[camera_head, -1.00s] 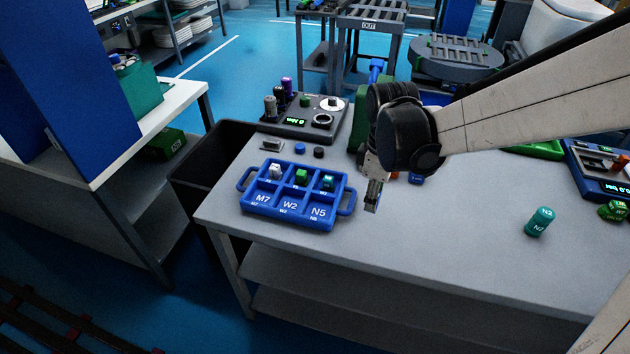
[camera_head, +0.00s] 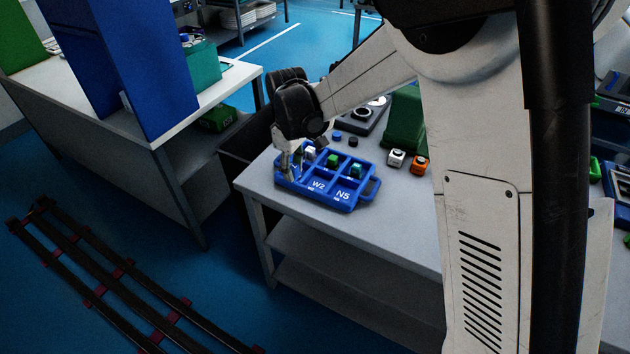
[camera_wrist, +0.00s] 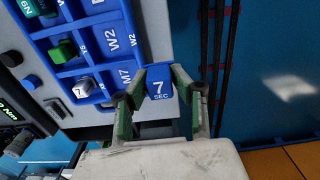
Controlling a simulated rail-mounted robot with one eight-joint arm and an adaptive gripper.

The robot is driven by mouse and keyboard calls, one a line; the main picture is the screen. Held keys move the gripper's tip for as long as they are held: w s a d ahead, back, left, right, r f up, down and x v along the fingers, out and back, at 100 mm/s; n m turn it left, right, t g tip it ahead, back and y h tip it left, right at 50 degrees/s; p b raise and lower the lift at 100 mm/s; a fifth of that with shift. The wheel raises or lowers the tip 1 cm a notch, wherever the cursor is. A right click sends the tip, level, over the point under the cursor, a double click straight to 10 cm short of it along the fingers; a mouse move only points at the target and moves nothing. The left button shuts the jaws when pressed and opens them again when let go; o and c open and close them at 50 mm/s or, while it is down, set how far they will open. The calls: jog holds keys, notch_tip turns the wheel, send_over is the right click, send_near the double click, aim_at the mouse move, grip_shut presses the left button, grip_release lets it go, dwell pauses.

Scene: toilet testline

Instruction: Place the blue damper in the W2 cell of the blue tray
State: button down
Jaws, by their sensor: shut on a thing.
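The blue damper (camera_wrist: 160,84), marked "7 SEC", is in my gripper (camera_wrist: 161,76), shut on it in the wrist view. In the head view my gripper (camera_head: 289,176) is at the left end of the blue tray (camera_head: 369,190), by the M7 cell, and the damper cannot be made out there. The tray also shows in the wrist view (camera_wrist: 130,43), to the left of the damper. Its W2 cell (camera_head: 318,185) looks empty, as does W2 in the wrist view (camera_wrist: 112,42). Height above the tray is hard to tell.
The far row of the tray holds a white part (camera_head: 310,151), a green part (camera_head: 332,161) and a teal part (camera_head: 356,170). A white block (camera_head: 396,158) and an orange block (camera_head: 420,164) stand on the table beyond the tray. A green box (camera_head: 404,120) stands behind.

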send_over(318, 185)
notch_tip(318, 185, down, 6)
jog(key=shift+s+r, duration=0.1)
jog(key=shift+r, duration=0.15)
jog(key=shift+f+p, duration=0.35)
jog(key=shift+f, duration=1.7)
jog(key=shift+f, duration=0.15)
jog(key=c, duration=1.9)
grip_release()
jog(key=shift+c, duration=0.2)
jog(key=shift+o, duration=0.9)
